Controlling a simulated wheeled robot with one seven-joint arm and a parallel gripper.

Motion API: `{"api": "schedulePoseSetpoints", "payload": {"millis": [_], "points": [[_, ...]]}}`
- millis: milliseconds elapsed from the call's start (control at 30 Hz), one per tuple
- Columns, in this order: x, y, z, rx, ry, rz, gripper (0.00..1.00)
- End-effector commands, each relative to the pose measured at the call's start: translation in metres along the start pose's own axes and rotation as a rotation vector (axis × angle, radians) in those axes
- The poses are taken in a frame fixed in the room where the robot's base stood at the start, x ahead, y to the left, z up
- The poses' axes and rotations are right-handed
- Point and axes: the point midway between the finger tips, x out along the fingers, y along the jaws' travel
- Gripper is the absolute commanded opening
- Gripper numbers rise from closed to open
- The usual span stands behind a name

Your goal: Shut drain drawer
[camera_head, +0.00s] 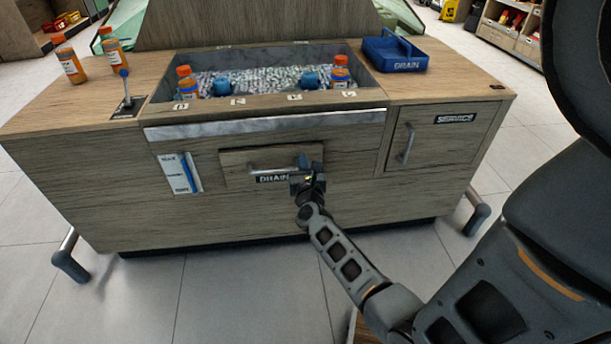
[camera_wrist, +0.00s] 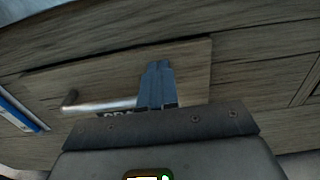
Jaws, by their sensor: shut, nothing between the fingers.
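The drain drawer (camera_head: 235,161) has a wooden front with a silver bar handle and a "DRAIN" label, set in the middle of the cabinet's front. Its front shows in the wrist view (camera_wrist: 190,65), with the handle (camera_wrist: 95,106) left of the fingers. My gripper (camera_head: 303,163) is shut and empty, in front of the drawer's right part. In the wrist view, its blue fingers (camera_wrist: 157,80) are together over the drawer front, at the handle's right end. Whether they touch the front, I cannot tell. My gripper hides part of the label and the handle's right end.
The cabinet top holds a bin of ice (camera_head: 260,80) with orange bottles and a blue tray (camera_head: 395,54) at right. A service door (camera_head: 440,137) is right of the drawer, a slider gauge (camera_head: 180,173) left. Bumper rails stick out low at both sides. Floor in front is clear.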

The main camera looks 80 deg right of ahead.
Motion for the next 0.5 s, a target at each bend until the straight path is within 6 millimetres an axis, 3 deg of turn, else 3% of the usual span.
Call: {"api": "schedulePoseSetpoints", "payload": {"millis": [200, 500], "points": [[0.023, 0.000, 0.000, 0.000, 0.000, -0.001, 0.00], [0.027, 0.000, 0.000, 0.000, 0.001, 0.000, 0.00]]}}
